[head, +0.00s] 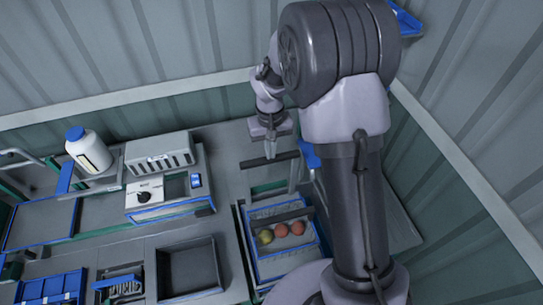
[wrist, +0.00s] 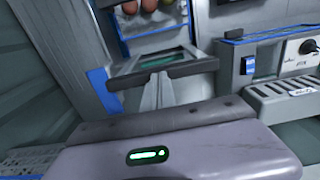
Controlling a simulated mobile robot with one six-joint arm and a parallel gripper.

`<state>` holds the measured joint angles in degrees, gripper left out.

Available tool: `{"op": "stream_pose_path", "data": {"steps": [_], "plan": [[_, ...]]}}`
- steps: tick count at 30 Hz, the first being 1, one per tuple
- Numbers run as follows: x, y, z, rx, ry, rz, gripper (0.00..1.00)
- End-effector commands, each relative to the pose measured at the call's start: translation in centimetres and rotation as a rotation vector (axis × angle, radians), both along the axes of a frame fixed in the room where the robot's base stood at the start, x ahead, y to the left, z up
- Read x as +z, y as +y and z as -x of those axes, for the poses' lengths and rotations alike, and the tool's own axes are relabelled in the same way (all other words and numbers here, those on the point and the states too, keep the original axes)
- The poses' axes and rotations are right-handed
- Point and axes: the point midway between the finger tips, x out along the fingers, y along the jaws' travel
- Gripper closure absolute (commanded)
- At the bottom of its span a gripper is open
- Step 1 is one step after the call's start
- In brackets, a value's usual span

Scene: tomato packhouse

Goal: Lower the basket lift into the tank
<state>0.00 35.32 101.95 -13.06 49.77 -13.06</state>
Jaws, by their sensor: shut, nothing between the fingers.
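My gripper (head: 271,153) points down at the back of the bench, its fingers shut and empty. In the wrist view the closed fingers (wrist: 158,92) meet the near side of a dark crossbar (wrist: 190,71), apparently part of the basket lift. Whether they touch it I cannot tell. The crossbar also shows in the head view (head: 254,163), close to the fingertips. A blue-rimmed basket (head: 277,263) holds several red and yellow-green tomatoes (head: 281,230) in front of the lift, under a second dark bar (head: 281,216). My arm hides the right side. The tank's water level is unclear.
Left of the lift stand a grey unit with a black knob (head: 144,197) and a slotted box (head: 160,153). A white bottle with a blue cap (head: 88,150) is farther left. An empty dark tray (head: 188,269) sits in front. A ribbed wall rises close behind.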

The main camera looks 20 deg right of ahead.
Motion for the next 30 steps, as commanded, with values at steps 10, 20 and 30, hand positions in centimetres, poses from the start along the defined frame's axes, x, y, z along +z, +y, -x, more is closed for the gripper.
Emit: {"op": "stream_pose_path", "data": {"steps": [10, 20, 30], "plan": [[-1.0, 0.0, 0.0, 0.0, 0.001, 0.0, 1.0], [-3.4, 0.0, 0.0, 0.0, 0.002, 0.0, 1.0], [-5.8, 0.0, 0.0, 0.0, 0.001, 0.0, 1.0]]}}
